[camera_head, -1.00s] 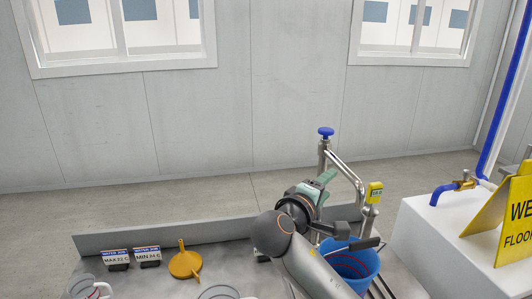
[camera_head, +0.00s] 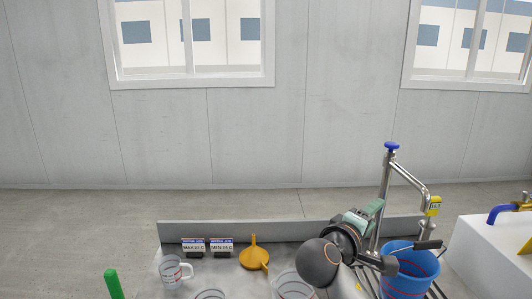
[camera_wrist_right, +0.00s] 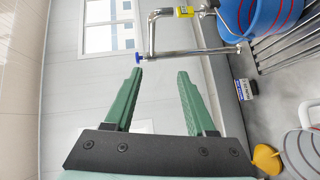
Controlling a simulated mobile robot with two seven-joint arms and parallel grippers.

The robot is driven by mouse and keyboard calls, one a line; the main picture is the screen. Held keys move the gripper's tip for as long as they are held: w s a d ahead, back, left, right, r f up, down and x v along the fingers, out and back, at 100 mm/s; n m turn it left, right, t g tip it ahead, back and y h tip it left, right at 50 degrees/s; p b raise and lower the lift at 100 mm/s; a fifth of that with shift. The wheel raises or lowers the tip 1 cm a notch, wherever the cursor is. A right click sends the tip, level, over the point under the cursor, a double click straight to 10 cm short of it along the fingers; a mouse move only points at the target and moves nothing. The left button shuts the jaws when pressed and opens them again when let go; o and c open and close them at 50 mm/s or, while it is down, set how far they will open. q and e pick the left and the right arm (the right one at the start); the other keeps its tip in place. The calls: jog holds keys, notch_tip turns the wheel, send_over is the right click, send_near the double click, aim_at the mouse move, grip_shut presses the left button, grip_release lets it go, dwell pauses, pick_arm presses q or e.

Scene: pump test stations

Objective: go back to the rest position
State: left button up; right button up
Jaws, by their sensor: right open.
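My right gripper (camera_head: 372,208) is raised over the back of the grey bench, left of the metal standpipe (camera_head: 384,190) with the blue knob. In the right wrist view its two green fingers (camera_wrist_right: 160,88) are spread apart, with nothing between them. Past the fingers the wrist view shows the wall and the standpipe's blue knob (camera_wrist_right: 138,58). My right arm's dark round joint and grey link come up from below in the head view. My left gripper is not in view.
A blue bucket (camera_head: 425,272) stands right of my arm. An orange funnel (camera_head: 254,257), a white measuring jug (camera_head: 171,270) and two small sign cards (camera_head: 194,244) are on the bench. A low grey rim (camera_head: 250,233) runs along its back. A white block with a tap stands far right.

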jog(key=s+a+f+y, duration=0.1)
jog(key=s+f+y, duration=0.1)
jog(key=f, duration=0.8)
jog(key=s+a+f+g+y, duration=0.1)
jog(key=s+a+f+y, duration=0.1)
jog(key=f, duration=0.7)
jog(key=s+a+f+n+y+p, duration=0.1)
jog(key=s+f+y, duration=0.3)
jog(key=f, duration=0.6)
jog(key=shift+a+f+g+y, duration=0.3)
jog(key=shift+a+g+y, duration=0.1)
jog(key=shift+y, duration=0.4)
jog(key=s+f+m+y, duration=0.2)
jog(key=s+f, duration=0.3)
jog(key=s, duration=0.5)
jog(key=s+f+m+y, duration=0.2)
jog(key=s+f+m, duration=0.2)
jog(key=s, duration=0.7)
jog(key=shift+f+m+g+p, duration=0.4)
jog(key=shift+f+p, duration=0.05)
jog(key=shift+f, duration=0.4)
